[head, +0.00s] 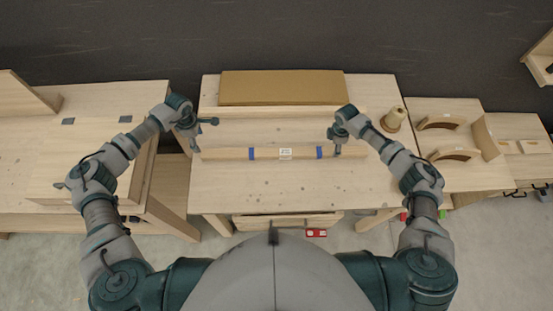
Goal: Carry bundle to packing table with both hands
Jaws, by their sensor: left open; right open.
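The bundle (268,154) is a long pale wooden piece with two blue bands and a white label. It lies left to right on the middle workbench (270,190). My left gripper (203,134) is open at the bundle's left end. My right gripper (335,143) is open over its right part, beyond the right blue band. Contact with the bundle cannot be told at either gripper. A wooden table (90,155) with two dark blue marks stands at the left; I cannot tell whether it is the packing table.
A brown board or box (282,87) lies at the back of the workbench. A spool of twine (394,118) stands at its right. Curved wooden parts (440,122) sit on the bench further right. The workbench front is clear. A red object (316,233) shows below the front edge.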

